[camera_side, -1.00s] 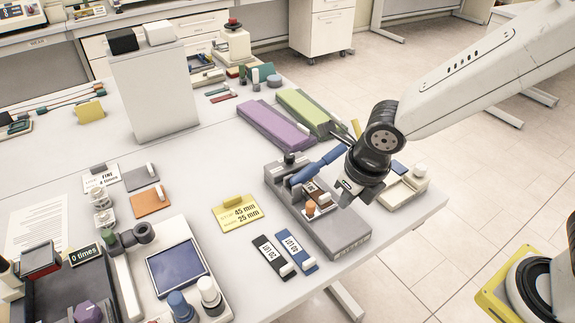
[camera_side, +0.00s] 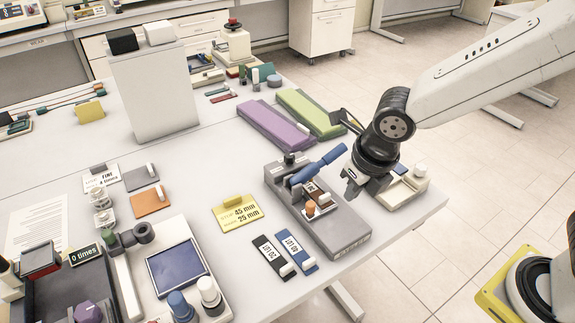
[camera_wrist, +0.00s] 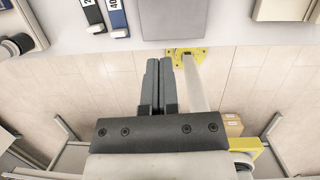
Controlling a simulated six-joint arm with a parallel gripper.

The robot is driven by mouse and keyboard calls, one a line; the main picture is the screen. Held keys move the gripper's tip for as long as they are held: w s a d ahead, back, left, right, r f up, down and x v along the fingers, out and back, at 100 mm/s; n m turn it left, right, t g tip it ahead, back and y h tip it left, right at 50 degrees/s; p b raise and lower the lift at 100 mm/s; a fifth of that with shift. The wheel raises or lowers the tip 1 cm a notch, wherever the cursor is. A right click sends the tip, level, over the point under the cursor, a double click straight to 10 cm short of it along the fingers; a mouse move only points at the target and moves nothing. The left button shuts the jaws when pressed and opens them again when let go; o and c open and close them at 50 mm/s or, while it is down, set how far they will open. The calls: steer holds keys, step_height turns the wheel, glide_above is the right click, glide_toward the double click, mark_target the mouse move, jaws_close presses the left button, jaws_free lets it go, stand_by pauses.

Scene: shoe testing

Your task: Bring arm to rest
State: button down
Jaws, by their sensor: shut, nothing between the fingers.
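My gripper (camera_side: 353,188) is in the side view above the right part of the table, to the right of the grey fixture (camera_side: 350,232) with the blue lever (camera_side: 320,163). It is apart from the lever in the picture. In the wrist view my gripper (camera_wrist: 160,64) has its two dark fingers side by side, shut and empty. The floor lies behind them in that view.
A cream device (camera_side: 414,187) stands close behind my gripper at the table's right edge. Purple (camera_side: 273,126) and green (camera_side: 308,112) blocks lie farther back. Black (camera_side: 271,257) and blue (camera_side: 298,252) labelled strips lie at the front. Open floor lies to the right.

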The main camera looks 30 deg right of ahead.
steer(key=s+d+f+n, duration=0.1)
steer(key=d+n, duration=0.6)
steer(key=n, duration=1)
steer(key=s+d+f+n, duration=0.2)
steer(key=d+n, duration=0.5)
steer(key=n, duration=1.1)
steer(key=shift+d+f, duration=0.25)
steer(key=shift+f, duration=0.35)
